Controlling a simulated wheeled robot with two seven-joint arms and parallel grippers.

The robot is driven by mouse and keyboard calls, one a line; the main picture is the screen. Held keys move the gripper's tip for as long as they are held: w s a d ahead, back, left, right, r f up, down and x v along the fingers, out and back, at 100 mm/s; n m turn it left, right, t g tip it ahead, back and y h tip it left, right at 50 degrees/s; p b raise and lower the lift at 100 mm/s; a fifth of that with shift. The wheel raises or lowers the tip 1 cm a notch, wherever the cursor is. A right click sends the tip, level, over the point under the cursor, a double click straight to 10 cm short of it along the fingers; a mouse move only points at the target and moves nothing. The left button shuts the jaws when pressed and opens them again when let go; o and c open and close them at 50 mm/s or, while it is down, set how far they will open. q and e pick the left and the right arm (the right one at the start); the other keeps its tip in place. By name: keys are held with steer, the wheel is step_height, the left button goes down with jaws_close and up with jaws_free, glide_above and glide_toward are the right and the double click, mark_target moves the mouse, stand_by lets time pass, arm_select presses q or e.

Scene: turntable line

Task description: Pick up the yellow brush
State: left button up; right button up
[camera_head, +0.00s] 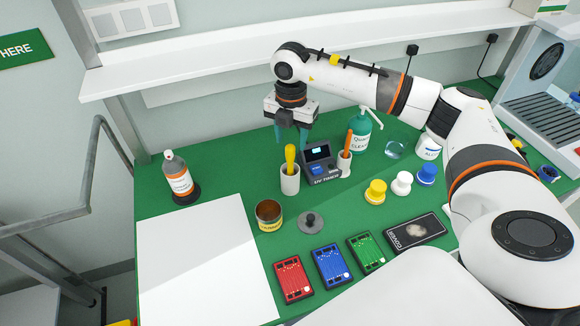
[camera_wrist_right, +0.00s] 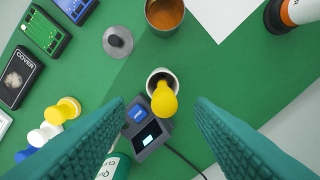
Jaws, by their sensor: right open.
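The yellow brush (camera_head: 290,156) stands upright in a white cup (camera_head: 290,184) on the green table, its yellow handle sticking up. In the right wrist view the brush (camera_wrist_right: 164,100) shows from above, inside the round cup (camera_wrist_right: 150,82). My right gripper (camera_head: 292,143) is open and empty, with its teal fingers pointing down above and just behind the brush. In the right wrist view the fingers lie to either side of the brush, apart from it. My left gripper is not in view.
A UV timer box (camera_head: 320,160) stands right beside the cup. Another cup with an orange-handled tool (camera_head: 347,146), a green pump bottle (camera_head: 361,132), a brown-filled can (camera_head: 268,214) and a grey knobbed disc (camera_head: 311,222) are nearby. The table's left part holds a white sheet (camera_head: 200,260).

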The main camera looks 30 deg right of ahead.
mark_target(290, 146)
steer(key=shift+f, duration=0.35)
steer(key=shift+w+f, duration=0.2)
steer(key=shift+f, duration=0.1)
step_height(290, 146, down, 4)
steer(key=p, duration=0.2)
steer(key=shift+d+f+p, duration=0.1)
steer(key=shift+f+p, duration=0.15)
steer(key=shift+p, duration=0.1)
steer(key=shift+w+f, duration=0.1)
steer(key=shift+f, duration=0.2)
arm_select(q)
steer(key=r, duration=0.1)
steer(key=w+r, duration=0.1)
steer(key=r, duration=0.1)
arm_select(e)
jaws_close()
